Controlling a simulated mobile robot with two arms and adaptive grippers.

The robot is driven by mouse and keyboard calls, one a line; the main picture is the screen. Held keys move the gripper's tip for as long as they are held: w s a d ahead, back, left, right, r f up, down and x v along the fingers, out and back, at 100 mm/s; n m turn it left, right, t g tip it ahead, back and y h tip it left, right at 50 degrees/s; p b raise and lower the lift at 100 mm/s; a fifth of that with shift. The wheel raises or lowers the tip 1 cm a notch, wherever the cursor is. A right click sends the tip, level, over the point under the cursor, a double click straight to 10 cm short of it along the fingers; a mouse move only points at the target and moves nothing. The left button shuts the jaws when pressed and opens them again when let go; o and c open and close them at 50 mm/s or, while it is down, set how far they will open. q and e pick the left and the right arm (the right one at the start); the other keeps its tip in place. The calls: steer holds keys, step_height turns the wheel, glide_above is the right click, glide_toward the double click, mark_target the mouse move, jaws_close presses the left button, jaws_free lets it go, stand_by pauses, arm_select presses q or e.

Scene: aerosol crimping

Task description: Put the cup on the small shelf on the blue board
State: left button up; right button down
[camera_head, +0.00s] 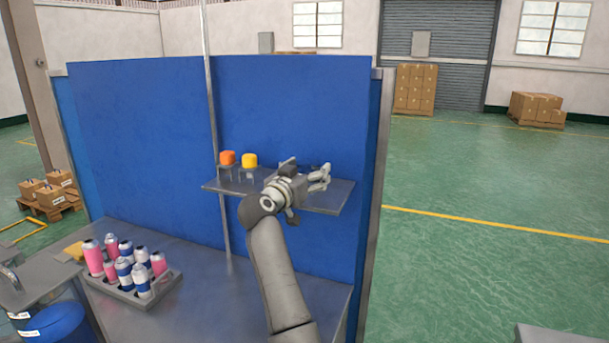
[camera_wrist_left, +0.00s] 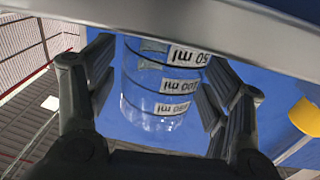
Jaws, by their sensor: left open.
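The clear measuring cup (camera_wrist_left: 148,108) with black lines and white ml labels shows in the left wrist view, which appears upside down. It sits between the two fingers of my left gripper (camera_wrist_left: 160,72), which is open, with gaps on both sides. I cannot make the cup out in the head view. There my left gripper (camera_head: 318,178) is at the small grey shelf (camera_head: 333,198) on the blue board (camera_head: 300,100). The shelf's edge (camera_wrist_left: 200,30) crosses the top of the wrist view. I cannot tell whether the cup's base touches the shelf. My right gripper is not in view.
An orange cap (camera_head: 227,157) and a yellow cap (camera_head: 250,160) sit on small stands at the shelf's left part. A tray (camera_head: 172,284) of pink and blue-white cans stands on the grey table (camera_head: 215,300) below. A blue drum (camera_head: 58,325) is at lower left.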

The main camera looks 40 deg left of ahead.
arm_select(q)
steer(key=shift+r, duration=0.1)
steer(key=s+d+b, duration=0.2)
steer(key=s, duration=1)
steer(key=shift+b, duration=0.3)
steer(key=shift+w, duration=0.1)
